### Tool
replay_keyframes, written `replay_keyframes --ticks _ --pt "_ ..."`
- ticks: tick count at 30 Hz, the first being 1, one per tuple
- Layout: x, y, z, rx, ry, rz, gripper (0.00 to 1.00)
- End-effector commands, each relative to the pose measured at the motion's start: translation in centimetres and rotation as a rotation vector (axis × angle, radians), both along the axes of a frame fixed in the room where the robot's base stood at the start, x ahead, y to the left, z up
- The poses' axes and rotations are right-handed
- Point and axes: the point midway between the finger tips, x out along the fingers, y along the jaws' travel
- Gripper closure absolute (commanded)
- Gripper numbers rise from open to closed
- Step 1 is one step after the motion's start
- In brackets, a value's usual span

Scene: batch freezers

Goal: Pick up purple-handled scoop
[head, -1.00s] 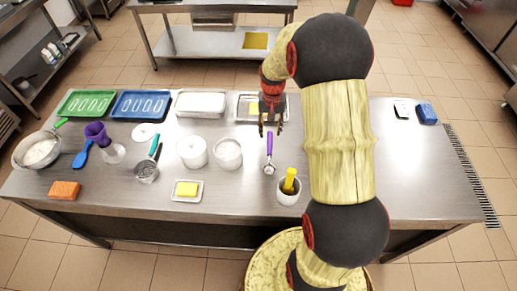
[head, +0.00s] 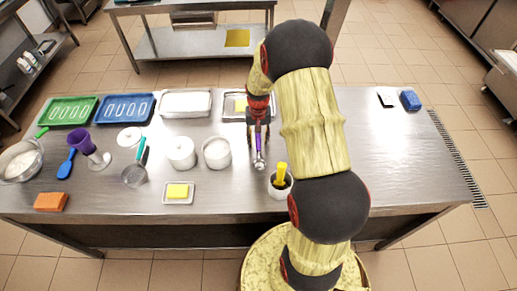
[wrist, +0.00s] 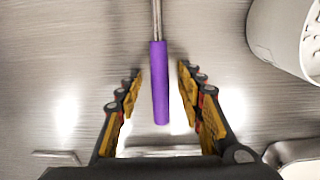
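The purple-handled scoop (head: 259,142) lies on the steel table, its handle towards the far side and its metal end towards the near edge. In the wrist view its purple handle (wrist: 159,85) lies between the two fingers, with a visible gap on each side. The metal shaft (wrist: 156,18) runs out past the fingertips. My gripper (wrist: 160,72) is open and low over the handle. In the head view my gripper (head: 258,132) partly hides the handle. Its exact height above the table is hard to tell.
A white tub (head: 217,153) stands just left of the scoop; it also shows in the wrist view (wrist: 280,38). A white pot (head: 279,190) with a yellow-handled tool is near right. A metal tray (head: 229,107) lies behind. The table's right side is mostly clear.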

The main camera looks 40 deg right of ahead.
Motion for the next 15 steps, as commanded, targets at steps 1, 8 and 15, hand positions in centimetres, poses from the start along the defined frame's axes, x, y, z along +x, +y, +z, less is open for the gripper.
replay_keyframes --ticks 1,8,15 --pt "0.01 -0.01 0.06 0.000 0.000 0.000 0.62" --pt "-0.01 0.01 0.06 0.000 0.000 0.000 0.73" --pt "-0.01 0.01 0.07 0.000 0.000 0.000 0.87"
